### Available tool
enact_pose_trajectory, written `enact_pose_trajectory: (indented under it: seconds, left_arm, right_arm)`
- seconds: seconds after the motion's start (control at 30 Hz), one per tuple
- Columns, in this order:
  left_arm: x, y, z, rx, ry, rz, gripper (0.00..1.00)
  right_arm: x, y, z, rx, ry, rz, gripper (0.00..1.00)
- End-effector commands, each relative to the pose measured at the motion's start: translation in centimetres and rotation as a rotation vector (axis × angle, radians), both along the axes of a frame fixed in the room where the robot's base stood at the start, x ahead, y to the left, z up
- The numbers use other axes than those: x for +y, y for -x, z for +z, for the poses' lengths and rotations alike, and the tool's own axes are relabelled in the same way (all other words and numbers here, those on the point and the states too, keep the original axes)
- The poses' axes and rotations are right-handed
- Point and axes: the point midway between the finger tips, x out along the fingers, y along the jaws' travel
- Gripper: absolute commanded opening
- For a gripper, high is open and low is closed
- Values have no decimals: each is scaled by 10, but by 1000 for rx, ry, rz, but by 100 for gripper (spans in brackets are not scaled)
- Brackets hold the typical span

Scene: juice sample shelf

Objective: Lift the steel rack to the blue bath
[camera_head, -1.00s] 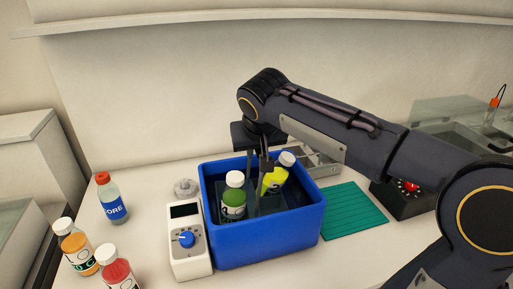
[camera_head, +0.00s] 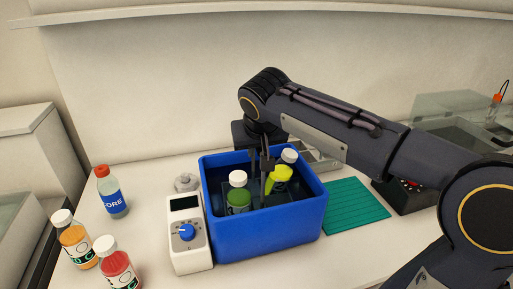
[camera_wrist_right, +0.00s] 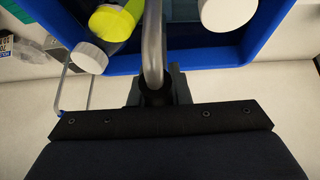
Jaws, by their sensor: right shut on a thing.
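My right gripper (camera_head: 261,165) reaches down into the blue bath (camera_head: 268,232). In the right wrist view it (camera_wrist_right: 155,88) is shut on the handle of the steel rack (camera_wrist_right: 153,45). The rack's lower part is mostly hidden by the bath walls and gripper. A green bottle (camera_head: 238,198) with a white cap and a tilted-looking yellow bottle (camera_head: 280,176) with a white cap sit inside the bath's walls, either side of the handle. I cannot tell whether the rack touches the bath floor. My left gripper is not in view.
A white control unit (camera_head: 188,250) with a blue knob stands against the bath's left side. A green mat (camera_head: 352,206) lies to the right. Loose bottles, including one with a blue label (camera_head: 113,198), stand at left. A metal tray (camera_head: 318,157) is behind the bath.

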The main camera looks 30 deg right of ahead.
Motion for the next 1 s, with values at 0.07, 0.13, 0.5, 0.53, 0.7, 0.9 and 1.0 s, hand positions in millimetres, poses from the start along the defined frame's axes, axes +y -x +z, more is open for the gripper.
enact_pose_trajectory:
  seconds: [0.07, 0.13, 0.5, 0.53, 0.7, 0.9, 1.0]
  left_arm:
    - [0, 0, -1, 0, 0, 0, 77]
    - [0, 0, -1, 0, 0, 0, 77]
    - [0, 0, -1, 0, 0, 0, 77]
    - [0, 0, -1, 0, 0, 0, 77]
    - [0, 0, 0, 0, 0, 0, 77]
    - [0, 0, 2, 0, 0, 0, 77]
    - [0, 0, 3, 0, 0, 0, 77]
  right_arm:
    - [-2, 2, -7, 18, 2, -3, 0]
    - [-2, 2, -7, 18, 2, -3, 22]
    - [-1, 2, -9, 23, 2, -2, 42]
    - [-1, 2, -8, 23, 2, -2, 42]
    - [2, 8, 5, 15, 2, -1, 42]
    - [11, 24, 38, 9, 1, 1, 42]
    - [14, 32, 51, 8, 1, 0, 42]
